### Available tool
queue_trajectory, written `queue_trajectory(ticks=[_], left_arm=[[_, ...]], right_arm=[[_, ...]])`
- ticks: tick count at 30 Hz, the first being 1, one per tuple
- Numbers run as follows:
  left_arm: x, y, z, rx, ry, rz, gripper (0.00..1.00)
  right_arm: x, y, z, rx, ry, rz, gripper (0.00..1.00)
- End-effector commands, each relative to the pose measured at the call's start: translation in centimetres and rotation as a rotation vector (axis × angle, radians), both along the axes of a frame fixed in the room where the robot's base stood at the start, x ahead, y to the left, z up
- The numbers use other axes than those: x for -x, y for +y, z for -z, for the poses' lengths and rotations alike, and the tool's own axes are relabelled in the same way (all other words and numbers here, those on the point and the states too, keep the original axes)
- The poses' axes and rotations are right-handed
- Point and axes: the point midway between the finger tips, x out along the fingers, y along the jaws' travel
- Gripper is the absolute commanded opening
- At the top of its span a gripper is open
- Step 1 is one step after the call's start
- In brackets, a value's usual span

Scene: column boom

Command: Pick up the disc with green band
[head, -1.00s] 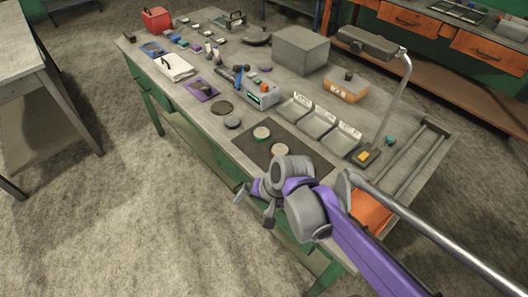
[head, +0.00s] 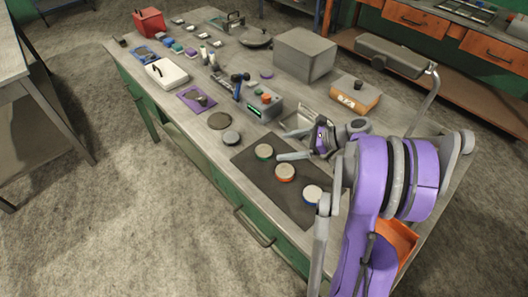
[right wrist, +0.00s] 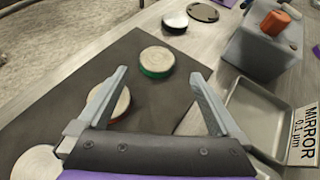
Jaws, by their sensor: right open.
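The disc with green band (head: 264,151) lies flat on the dark mat (head: 249,165), at its far left end. It has a pale top, and its green side band shows clearly in the right wrist view (right wrist: 157,62). My right gripper (head: 282,145) is open and empty over the mat, its fingers pointing toward this disc. In the right wrist view the disc appears between and slightly beyond the fingertips (right wrist: 158,74); nothing is gripped. My left gripper is not in view.
An orange-banded disc (head: 285,172) and a blue-banded disc (head: 312,194) lie on the same mat. A grey device with an orange knob (head: 265,107) and a metal tray labelled MIRROR (right wrist: 258,105) stand close by.

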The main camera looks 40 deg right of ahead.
Motion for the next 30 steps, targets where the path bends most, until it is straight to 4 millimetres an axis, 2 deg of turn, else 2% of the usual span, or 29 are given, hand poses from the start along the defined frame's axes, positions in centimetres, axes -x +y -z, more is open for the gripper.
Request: queue_trajectory(ticks=[7,15,24,26,30], left_arm=[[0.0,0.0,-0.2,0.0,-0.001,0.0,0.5],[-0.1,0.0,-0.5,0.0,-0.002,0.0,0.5],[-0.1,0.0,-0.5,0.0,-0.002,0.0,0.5],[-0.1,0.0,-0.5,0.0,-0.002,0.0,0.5],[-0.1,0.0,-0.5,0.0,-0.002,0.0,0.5]], right_arm=[[-1.3,1.3,1.0,0.001,0.001,-0.002,1.0],[-3.7,3.7,2.8,0.002,0.001,-0.002,1.0],[-4.0,4.0,3.1,0.002,0.001,0.0,1.0],[-4.0,4.0,3.1,0.002,0.001,0.0,0.91],[-4.0,4.0,3.1,0.002,0.001,0.0,0.66]])
